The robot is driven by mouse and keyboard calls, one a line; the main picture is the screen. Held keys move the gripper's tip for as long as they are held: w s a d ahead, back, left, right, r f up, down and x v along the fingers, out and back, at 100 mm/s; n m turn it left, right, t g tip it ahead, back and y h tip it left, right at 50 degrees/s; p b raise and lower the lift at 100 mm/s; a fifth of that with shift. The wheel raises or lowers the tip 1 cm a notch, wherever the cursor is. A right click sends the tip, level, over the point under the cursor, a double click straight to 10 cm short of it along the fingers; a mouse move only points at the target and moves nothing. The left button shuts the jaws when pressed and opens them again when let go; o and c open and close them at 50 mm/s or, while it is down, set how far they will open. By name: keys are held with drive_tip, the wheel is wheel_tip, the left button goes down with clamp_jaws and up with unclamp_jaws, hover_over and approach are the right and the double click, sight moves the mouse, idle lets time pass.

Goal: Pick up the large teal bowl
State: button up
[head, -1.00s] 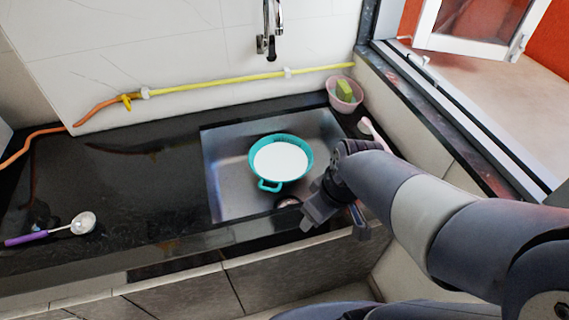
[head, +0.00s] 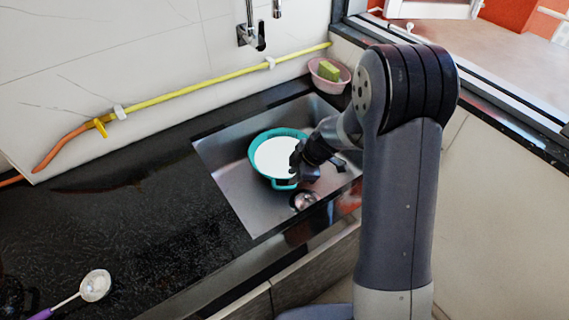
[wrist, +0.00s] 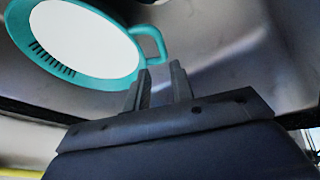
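The large teal bowl (head: 268,158) has a white inside and sits in the metal sink, with a loop handle on its near side. It also fills the upper left of the wrist view (wrist: 82,38), with the loop handle at its right side. My gripper (head: 300,172) is over the sink at the bowl's right, near side and hides part of its rim in the head view. In the wrist view its fingers (wrist: 160,76) stand apart with nothing between them, tips close to the handle. Whether they touch it I cannot tell.
The sink (head: 232,185) has a drain (head: 304,201) near its front. A pink basin (head: 340,86) with a sponge (head: 329,70) stands behind it. A faucet (head: 250,36) hangs above. A ladle (head: 95,286) lies on the dark counter (head: 130,230), otherwise mostly clear at left.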

sight(285, 187)
drive_tip(key=x, duration=0.5)
drive_tip(key=shift+s+d, duration=0.1)
drive_tip(key=shift+d, duration=0.1)
drive_tip(key=shift+p+x, duration=0.55)
drive_tip(key=shift+x, duration=1.65)
drive_tip(key=shift+d, duration=0.1)
clamp_jaws()
